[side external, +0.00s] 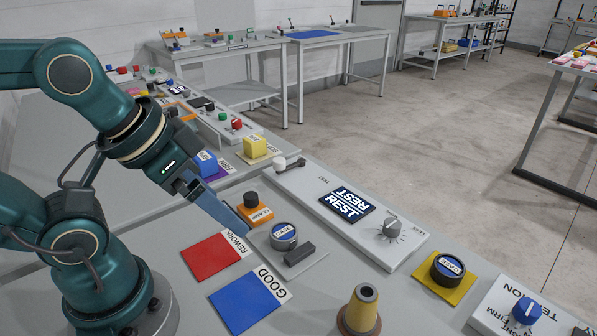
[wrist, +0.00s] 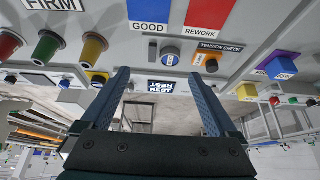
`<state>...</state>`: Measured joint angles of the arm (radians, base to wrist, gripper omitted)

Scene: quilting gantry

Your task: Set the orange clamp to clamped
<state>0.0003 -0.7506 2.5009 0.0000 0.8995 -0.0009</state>
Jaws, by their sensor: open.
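An orange base with a black knob (side external: 257,212) stands on the grey bench in the side view, just beyond my fingers; its small label is hard to read. It looks like the orange clamp, but its clamped or unclamped state is unclear. In the wrist view an orange patch with a black knob (wrist: 200,60) lies near the tip of the right finger. My gripper (side external: 238,222) points down and right above the bench, apart from the knob as far as I can tell. In the wrist view my gripper (wrist: 160,73) has its fingers wide apart with nothing between them.
A round dial (side external: 284,236) with a dark block (side external: 299,254) stands close to the orange base. A REST display panel (side external: 346,205) and knob (side external: 391,229) lie to the right. Red (side external: 211,257) and blue (side external: 248,301) flat pads lie in front. A tapered post (side external: 360,310) rises at the front.

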